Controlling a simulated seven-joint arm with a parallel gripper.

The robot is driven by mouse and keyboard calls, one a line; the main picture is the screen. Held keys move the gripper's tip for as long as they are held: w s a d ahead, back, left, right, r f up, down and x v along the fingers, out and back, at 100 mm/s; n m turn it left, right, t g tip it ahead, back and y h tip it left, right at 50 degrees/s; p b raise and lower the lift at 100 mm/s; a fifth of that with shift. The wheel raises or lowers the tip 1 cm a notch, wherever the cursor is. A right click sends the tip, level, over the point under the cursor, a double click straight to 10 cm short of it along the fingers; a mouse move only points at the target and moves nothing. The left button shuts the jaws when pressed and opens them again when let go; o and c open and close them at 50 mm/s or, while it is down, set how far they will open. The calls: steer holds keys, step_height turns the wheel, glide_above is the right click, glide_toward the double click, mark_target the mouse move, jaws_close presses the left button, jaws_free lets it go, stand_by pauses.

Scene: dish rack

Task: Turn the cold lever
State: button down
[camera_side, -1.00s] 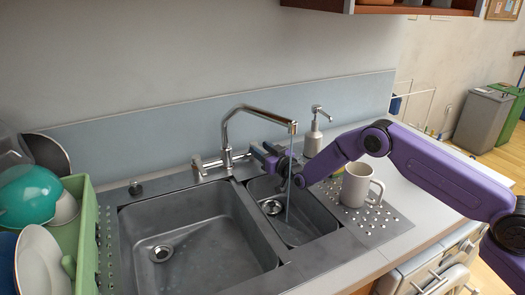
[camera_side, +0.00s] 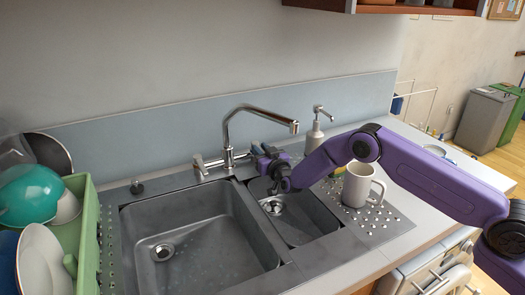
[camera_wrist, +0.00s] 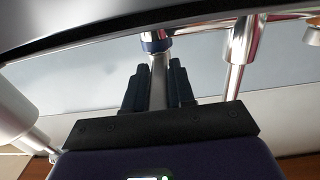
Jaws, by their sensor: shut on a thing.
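The chrome faucet (camera_side: 229,132) stands behind the two sink basins, its spout reaching over the small right basin. No water runs from it. In the wrist view, the cold lever (camera_wrist: 158,84) is a metal rod below a blue ring (camera_wrist: 157,43) on the faucet. My gripper (camera_wrist: 160,72) is shut on this lever, one dark finger on each side. In the side view, my gripper (camera_side: 262,156) is at the right side of the faucet base and hides most of the cold lever. The other lever (camera_side: 200,166) shows on the left side of the base.
A white mug (camera_side: 356,185) stands on the perforated drainboard beneath my arm. A soap dispenser (camera_side: 315,138) stands behind my arm. A green dish rack (camera_side: 88,235) with dishes is at the left. The large basin (camera_side: 195,235) is empty.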

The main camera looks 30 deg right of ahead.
steer(key=c, duration=1)
jaws_free()
steer(key=shift+a, duration=0.1)
steer(key=shift+c, duration=0.2)
steer(key=shift+s, duration=0.1)
steer(key=s, duration=1.7)
steer(key=shift+s, duration=0.15)
steer(key=shift+a, duration=0.1)
